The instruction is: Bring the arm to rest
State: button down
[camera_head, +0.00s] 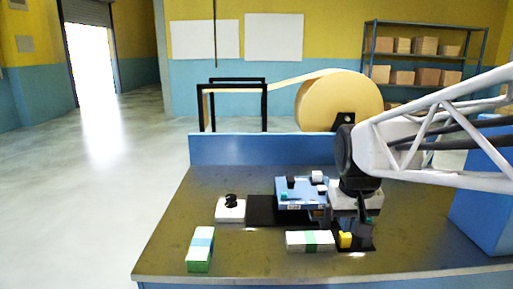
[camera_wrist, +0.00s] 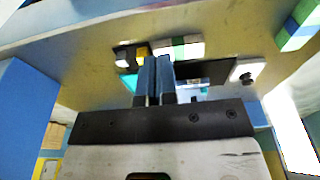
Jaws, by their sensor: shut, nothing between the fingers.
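My gripper (camera_head: 364,232) hangs at the right of the worktable, with its fingers pointing down close to a small yellow block (camera_head: 345,240). In the wrist view, the two dark fingers of my gripper (camera_wrist: 155,60) are together with nothing between them. The yellow block (camera_wrist: 142,49) shows just beyond the fingertips. Whether the fingers touch anything on the table I cannot tell. My arm comes in from the right and hides part of the table behind it.
A white box with a green band (camera_head: 296,241) lies left of the yellow block. A blue device (camera_head: 290,201), a white base with a black knob (camera_head: 231,213) and a striped box (camera_head: 198,255) stand farther left. A blue block (camera_head: 490,205) stands right.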

jog(key=s+f, duration=0.2)
jog(key=s, duration=0.5)
jog(key=s+f, duration=0.3)
jog(key=s, duration=0.5)
jog(key=shift+s+a+f+t, duration=0.2)
jog(key=shift+a+f+t, duration=0.15)
jog(key=shift+a+t, duration=0.1)
